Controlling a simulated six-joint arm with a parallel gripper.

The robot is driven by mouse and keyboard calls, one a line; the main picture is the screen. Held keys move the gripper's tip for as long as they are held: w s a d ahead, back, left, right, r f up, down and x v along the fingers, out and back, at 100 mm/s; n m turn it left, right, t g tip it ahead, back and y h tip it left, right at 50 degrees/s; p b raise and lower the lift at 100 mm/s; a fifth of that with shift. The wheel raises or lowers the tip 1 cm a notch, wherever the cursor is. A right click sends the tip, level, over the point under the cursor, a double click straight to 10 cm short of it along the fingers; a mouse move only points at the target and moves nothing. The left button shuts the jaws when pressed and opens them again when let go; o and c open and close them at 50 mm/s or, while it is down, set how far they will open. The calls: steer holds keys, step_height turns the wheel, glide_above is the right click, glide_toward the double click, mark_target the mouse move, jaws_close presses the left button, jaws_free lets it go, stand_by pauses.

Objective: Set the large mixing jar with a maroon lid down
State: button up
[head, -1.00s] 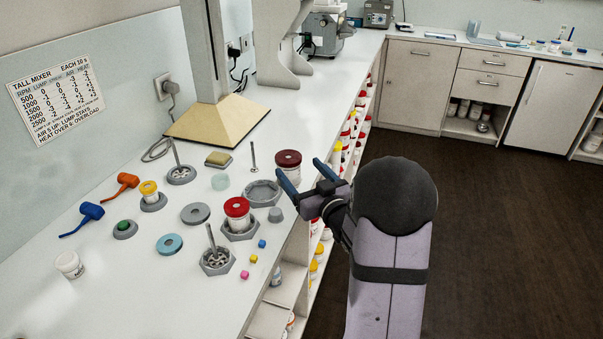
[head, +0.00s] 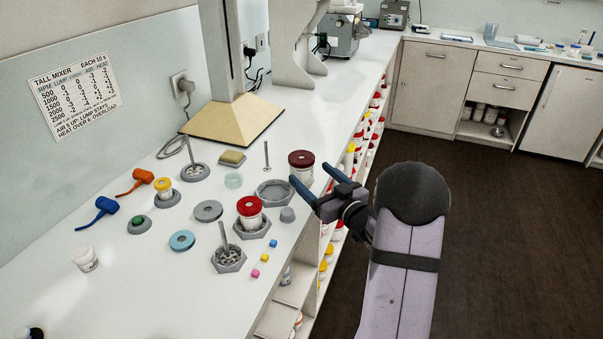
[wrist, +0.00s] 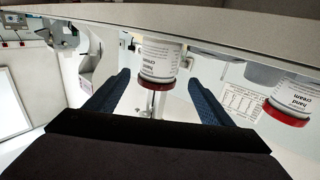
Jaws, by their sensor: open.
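The large mixing jar with a maroon lid (head: 301,160) stands upright on the white counter, near its front edge. My gripper (head: 311,175) is open just in front of the jar, at the counter edge. In the wrist view my gripper (wrist: 160,80) has a finger on each side of the jar, with gaps visible. Whether anything touches is unclear.
A smaller jar with a red lid (head: 250,212) stands in a grey hexagonal holder (head: 262,232) to the left. A mixer stand (head: 233,122) stands behind. Shelves of jars lie below the counter edge.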

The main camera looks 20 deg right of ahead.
steer(key=shift+w+a+f+p, duration=0.1)
steer(key=shift+w+p, duration=0.25)
steer(key=shift+w, duration=0.8)
steer(key=shift+w+a+r+p, duration=0.15)
steer(key=shift+w+p, duration=0.15)
steer(key=shift+w, duration=0.8)
steer(key=shift+w+a+f+p, duration=0.15)
steer(key=shift+w+p, duration=0.2)
steer(key=shift+w, duration=0.8)
steer(key=c, duration=1.3)
step_height(320, 180, up, 10)
step_height(320, 180, up, 9)
steer(key=p, duration=0.8)
glide_above(302, 164)
steer(key=w+d, duration=0.1)
steer(key=w, duration=0.2)
steer(key=shift+d+f, duration=0.1)
steer(key=shift+f, duration=0.1)
